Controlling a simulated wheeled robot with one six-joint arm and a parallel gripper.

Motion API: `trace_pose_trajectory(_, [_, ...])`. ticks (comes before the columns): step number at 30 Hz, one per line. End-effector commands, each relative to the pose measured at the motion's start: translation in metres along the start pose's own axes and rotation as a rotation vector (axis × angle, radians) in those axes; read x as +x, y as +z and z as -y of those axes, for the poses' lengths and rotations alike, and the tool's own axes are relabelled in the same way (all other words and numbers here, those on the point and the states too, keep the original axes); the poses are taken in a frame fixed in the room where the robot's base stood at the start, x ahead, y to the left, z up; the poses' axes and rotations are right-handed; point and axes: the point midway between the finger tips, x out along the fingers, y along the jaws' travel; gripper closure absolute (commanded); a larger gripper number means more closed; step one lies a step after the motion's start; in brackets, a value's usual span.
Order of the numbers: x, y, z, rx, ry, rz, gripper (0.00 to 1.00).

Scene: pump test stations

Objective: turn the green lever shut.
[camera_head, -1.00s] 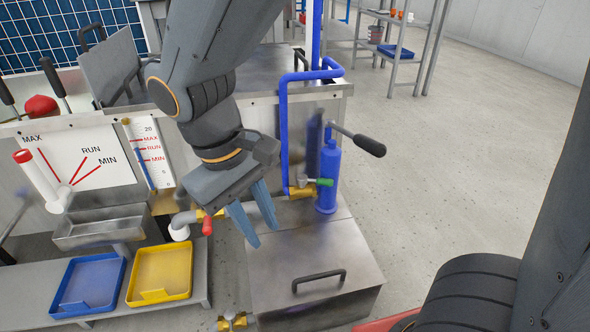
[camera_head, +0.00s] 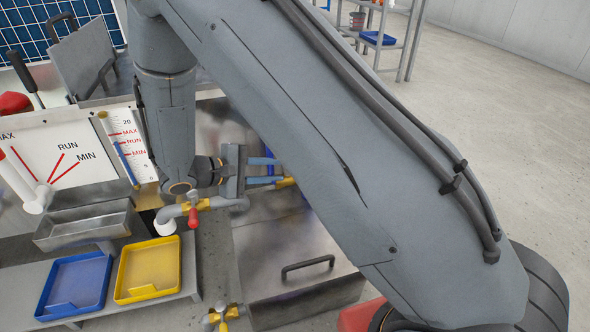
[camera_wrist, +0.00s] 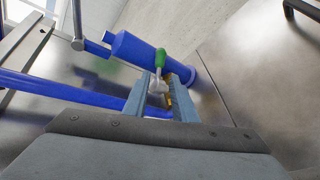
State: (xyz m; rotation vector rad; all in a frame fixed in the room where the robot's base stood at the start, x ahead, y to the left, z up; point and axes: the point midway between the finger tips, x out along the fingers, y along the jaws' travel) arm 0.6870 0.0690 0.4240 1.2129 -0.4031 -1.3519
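The green lever (camera_wrist: 160,58) shows in the wrist view, with a pale stem running down to a brass valve body (camera_wrist: 168,98). My gripper (camera_wrist: 162,76) has its two blue-grey fingers apart, one on each side of the lever's stem. I cannot tell whether either finger touches it. In the head view my gripper (camera_head: 279,171) points right towards the brass fitting (camera_head: 286,183). There the lever is hidden behind my arm.
A blue cylinder (camera_wrist: 132,48) stands close beside the lever, and a blue pipe (camera_wrist: 70,95) crosses at left. A metal box with a black handle (camera_head: 308,265), a blue tray (camera_head: 75,307) and a yellow tray (camera_head: 146,292) lie lower.

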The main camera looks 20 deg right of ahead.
Motion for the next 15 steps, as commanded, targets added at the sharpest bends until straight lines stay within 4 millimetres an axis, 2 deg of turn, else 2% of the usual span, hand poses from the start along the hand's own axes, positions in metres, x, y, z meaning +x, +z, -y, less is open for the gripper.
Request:
trace_pose_trajectory(5, [0.016, -0.004, 0.001, 0.001, 0.013, 0.000, 0.75])
trace_pose_trajectory(15, [0.066, -0.003, 0.001, 0.000, 0.010, 0.000, 0.75])
